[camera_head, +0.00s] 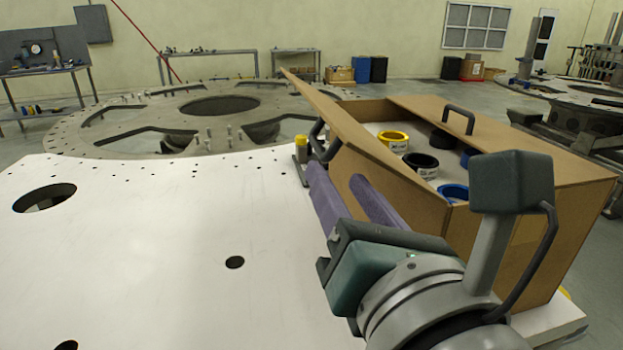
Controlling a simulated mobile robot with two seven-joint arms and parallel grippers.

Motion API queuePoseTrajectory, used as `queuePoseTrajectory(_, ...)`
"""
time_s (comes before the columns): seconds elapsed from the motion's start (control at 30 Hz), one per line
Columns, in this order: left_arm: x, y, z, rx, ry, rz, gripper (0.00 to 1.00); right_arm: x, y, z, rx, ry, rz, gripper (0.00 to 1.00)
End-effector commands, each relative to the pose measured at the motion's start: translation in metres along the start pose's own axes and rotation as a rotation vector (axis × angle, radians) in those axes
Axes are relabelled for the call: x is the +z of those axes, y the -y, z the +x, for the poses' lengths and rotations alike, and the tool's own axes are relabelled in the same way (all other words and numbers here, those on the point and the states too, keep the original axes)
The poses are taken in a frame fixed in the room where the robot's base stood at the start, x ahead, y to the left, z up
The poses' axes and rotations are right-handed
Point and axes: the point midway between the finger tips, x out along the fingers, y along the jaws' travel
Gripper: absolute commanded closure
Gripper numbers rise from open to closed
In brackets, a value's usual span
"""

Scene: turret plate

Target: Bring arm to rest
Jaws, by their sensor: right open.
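My right gripper (338,197) reaches in from the lower right. Its two purple fingers are spread apart and point away toward the open lid of a brown box. Nothing shows between the fingers. The fingertips are close to the box's dark lid handle (325,142), and I cannot tell whether they touch it. My left gripper is not in view.
The brown box (500,255) stands open at the right, with yellow, black and blue rings inside. A white plate (150,250) with holes fills the lower left and is clear. A large grey turret plate (140,135) lies beyond. Shelves and bins line the wall.

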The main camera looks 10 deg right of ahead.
Motion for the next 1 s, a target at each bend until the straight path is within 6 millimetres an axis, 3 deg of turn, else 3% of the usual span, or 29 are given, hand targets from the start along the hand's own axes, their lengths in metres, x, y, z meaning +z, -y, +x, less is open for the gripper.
queuePoseTrajectory(0.2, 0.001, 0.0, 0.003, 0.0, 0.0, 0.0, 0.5, 0.0, 0.0, -0.017, 0.001, 0.0, 0.0, 0.56)
queuePoseTrajectory(0.47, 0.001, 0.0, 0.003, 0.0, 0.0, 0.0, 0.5, 0.0, 0.0, -0.017, 0.0, 0.0, 0.001, 0.56)
queuePoseTrajectory(0.57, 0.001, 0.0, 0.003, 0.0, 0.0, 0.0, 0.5, 0.001, 0.009, -0.018, -0.039, -0.008, 0.071, 0.56)
queuePoseTrajectory(0.67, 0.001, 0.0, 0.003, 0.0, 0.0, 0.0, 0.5, -0.002, 0.041, -0.025, -0.18, -0.033, 0.328, 0.56)
queuePoseTrajectory(0.77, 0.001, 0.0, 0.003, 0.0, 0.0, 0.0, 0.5, -0.014, 0.09, -0.047, -0.43, -0.047, 0.755, 0.56)
queuePoseTrajectory(0.9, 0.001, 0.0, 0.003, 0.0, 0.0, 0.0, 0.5, -0.048, 0.142, -0.107, -0.863, 0.002, 1.409, 0.56)
queuePoseTrajectory(1.0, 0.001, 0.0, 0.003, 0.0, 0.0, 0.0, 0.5, -0.069, 0.153, -0.154, -1.161, 0.079, 1.778, 0.56)
